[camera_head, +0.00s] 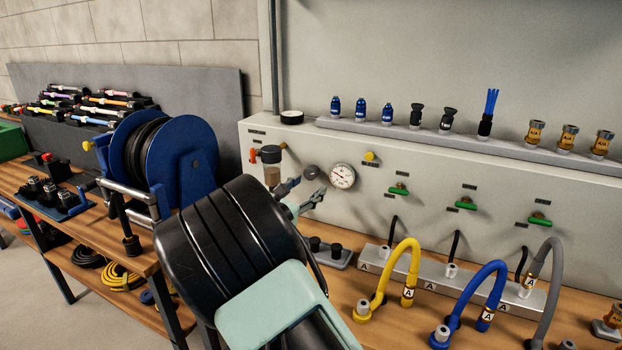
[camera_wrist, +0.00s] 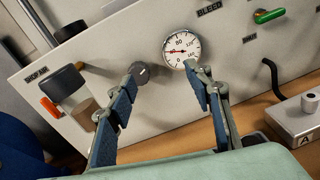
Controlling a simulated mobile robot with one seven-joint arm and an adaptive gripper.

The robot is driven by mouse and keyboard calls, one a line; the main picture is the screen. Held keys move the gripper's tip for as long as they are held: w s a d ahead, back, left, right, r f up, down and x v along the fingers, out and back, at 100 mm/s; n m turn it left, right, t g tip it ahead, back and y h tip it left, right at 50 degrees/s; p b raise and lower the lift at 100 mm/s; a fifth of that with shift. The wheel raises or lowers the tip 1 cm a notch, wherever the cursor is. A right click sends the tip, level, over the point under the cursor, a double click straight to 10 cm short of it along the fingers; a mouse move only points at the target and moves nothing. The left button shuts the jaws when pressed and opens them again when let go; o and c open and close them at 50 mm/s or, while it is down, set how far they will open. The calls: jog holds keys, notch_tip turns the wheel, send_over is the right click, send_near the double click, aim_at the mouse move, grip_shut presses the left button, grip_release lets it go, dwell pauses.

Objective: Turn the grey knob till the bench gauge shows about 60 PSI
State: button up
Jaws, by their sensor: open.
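The grey knob (camera_head: 311,172) sits on the upright panel just left of the round white bench gauge (camera_head: 342,176). In the wrist view the knob (camera_wrist: 140,72) has a pale mark on its face, and the gauge (camera_wrist: 182,48) has a needle pointing roughly left; its exact reading is too small to tell. My gripper (camera_head: 302,192) is open and empty in front of the panel. In the wrist view my gripper (camera_wrist: 162,82) has its left fingertip by the knob's left edge and its right fingertip over the gauge's lower right edge. I cannot tell whether the left finger touches the knob.
A filter with an orange lever (camera_wrist: 50,107) is left of the knob. A yellow knob (camera_head: 370,156) is above right of the gauge, with green valve handles (camera_head: 398,189) beyond. A blue hose reel (camera_head: 190,160) stands left. Coloured hoses (camera_head: 413,262) arch over the bench at right.

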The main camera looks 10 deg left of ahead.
aim_at(309, 174)
jog(key=w, duration=0.3)
jog(key=w+f+n, duration=0.1)
jog(key=w, duration=0.3)
jog(key=w+n+t+y, duration=0.1)
jog(key=w, duration=0.2)
jog(key=shift+w+a+f+p, duration=0.15)
jog(key=shift+w+a+p, duration=0.05)
jog(key=shift+a+p, duration=0.15)
jog(key=c, duration=1.2)
jog(key=shift+o, duration=0.2)
jog(key=shift+f, duration=0.1)
jog(key=shift+b, duration=0.5)
